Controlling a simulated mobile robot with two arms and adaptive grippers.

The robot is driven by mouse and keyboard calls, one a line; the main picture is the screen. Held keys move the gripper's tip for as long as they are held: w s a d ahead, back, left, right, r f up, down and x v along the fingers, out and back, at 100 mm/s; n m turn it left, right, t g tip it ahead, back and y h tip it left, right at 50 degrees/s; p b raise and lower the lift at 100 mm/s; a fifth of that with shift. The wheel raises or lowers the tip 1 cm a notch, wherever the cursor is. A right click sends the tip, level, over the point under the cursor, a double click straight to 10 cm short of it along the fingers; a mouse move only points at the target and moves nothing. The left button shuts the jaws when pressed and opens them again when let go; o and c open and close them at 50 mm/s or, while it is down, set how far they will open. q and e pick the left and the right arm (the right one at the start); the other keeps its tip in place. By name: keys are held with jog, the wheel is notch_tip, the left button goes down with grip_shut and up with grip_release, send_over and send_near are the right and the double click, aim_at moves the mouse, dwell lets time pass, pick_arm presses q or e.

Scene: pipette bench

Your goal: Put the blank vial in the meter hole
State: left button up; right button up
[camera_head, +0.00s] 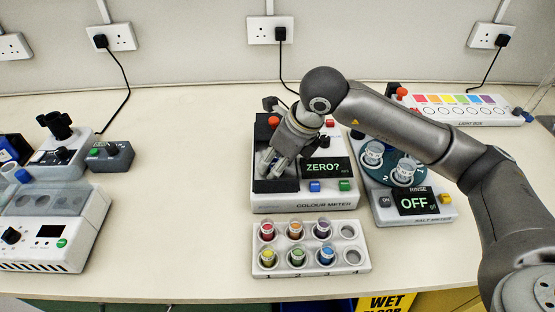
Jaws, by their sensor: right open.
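The colour meter (315,203) stands at the middle of the bench, and its display reads "ZERO?". My right gripper (272,163) is open, fingers pointing down over the dark sample block (288,186) on the meter's left side. The gripper covers the meter hole, and I cannot tell whether a vial is in it or between the fingers. The white vial rack (311,272) in front holds several vials with coloured liquid. Its two rightmost places (350,232) look empty. I cannot pick out the blank vial for certain. My left gripper is not in view.
The salt meter (411,218), right of the colour meter, reads "OFF" and carries two clear cups (374,152) under my right arm. Instruments (45,259) fill the left end. The bench (185,150) between them and the colour meter is clear.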

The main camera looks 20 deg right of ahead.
jog(key=shift+r, duration=0.1)
jog(key=shift+r+p, duration=0.25)
jog(key=shift+p, duration=0.2)
jog(key=b+v, duration=0.1)
jog(key=v, duration=1.1)
